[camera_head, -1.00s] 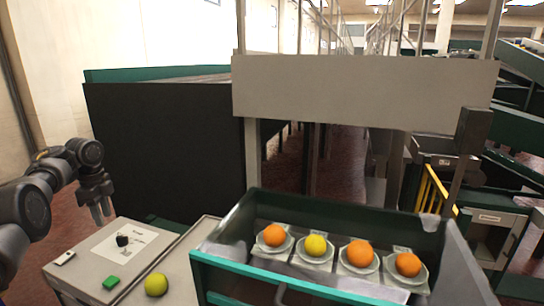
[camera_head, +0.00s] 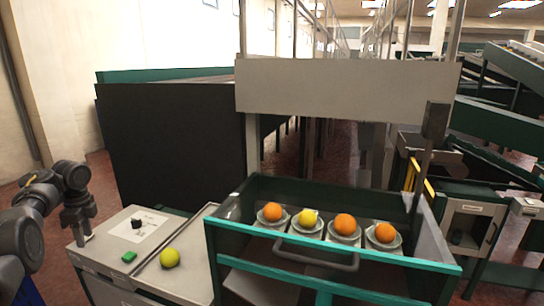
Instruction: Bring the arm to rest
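My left arm comes in from the left edge. Its gripper (camera_head: 81,240) hangs downward at the left edge of the grey table, with no fruit seen in it. Its fingers are small and close together, so I cannot tell whether they are open or shut. My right gripper is out of view. A green-trimmed crate (camera_head: 330,257) holds a row of fruit on small pale dishes: an orange (camera_head: 272,212), a yellow fruit (camera_head: 308,217), a second orange (camera_head: 344,224) and a third orange (camera_head: 385,233).
A dark panel (camera_head: 175,145) stands behind. Conveyor machinery (camera_head: 500,120) fills the right side.

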